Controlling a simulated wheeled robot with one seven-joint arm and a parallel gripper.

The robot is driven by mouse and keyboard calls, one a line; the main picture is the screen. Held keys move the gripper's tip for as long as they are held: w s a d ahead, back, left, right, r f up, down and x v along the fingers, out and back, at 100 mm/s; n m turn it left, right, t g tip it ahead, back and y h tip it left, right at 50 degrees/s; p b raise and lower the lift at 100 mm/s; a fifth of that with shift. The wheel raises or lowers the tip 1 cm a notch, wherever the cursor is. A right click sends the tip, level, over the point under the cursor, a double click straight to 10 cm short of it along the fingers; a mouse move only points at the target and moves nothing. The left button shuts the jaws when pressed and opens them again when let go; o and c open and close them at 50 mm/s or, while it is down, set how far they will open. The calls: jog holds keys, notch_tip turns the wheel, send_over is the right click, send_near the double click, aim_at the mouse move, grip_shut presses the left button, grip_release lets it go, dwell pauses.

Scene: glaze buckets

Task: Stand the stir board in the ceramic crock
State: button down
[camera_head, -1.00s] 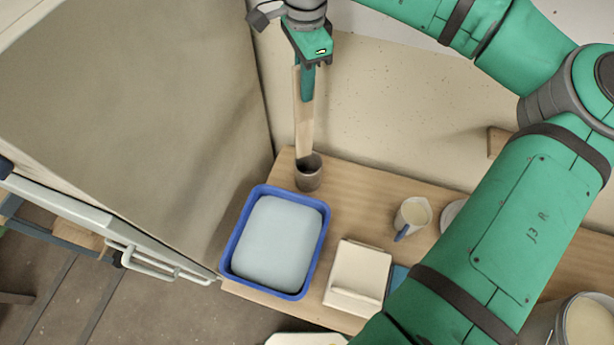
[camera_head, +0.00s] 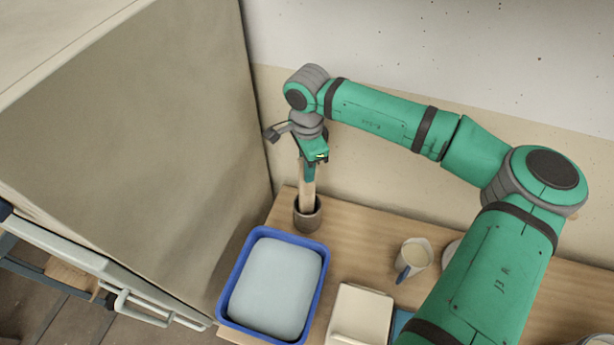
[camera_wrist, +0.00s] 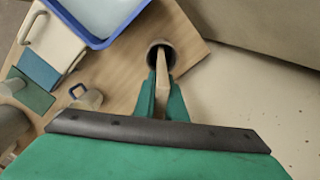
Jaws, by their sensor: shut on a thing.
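The stir board (camera_head: 307,194) is a pale, flat wooden strip held nearly upright. My gripper (camera_head: 308,175) is shut on its upper part. The ceramic crock (camera_head: 307,218) is a small dark brown-grey pot on the wooden table near the back wall. The board's lower end is inside the crock's mouth. In the wrist view the board (camera_wrist: 161,72) runs from between my green fingers (camera_wrist: 162,95) into the crock's opening (camera_wrist: 153,46). How deep the board reaches, and whether it touches the bottom, is hidden.
A blue tub (camera_head: 228,290) of pale liquid stands in front of the crock. A jug with a blue handle (camera_head: 413,256) and a cream box (camera_head: 359,316) are to the right. A large cabinet side (camera_head: 130,150) rises close on the left.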

jog(key=shift+f, duration=1.65)
jog(key=shift+f, duration=0.1)
jog(key=c, duration=1.8)
grip_release()
notch_tip(320, 180, up, 11)
jog(key=shift+r, duration=0.65)
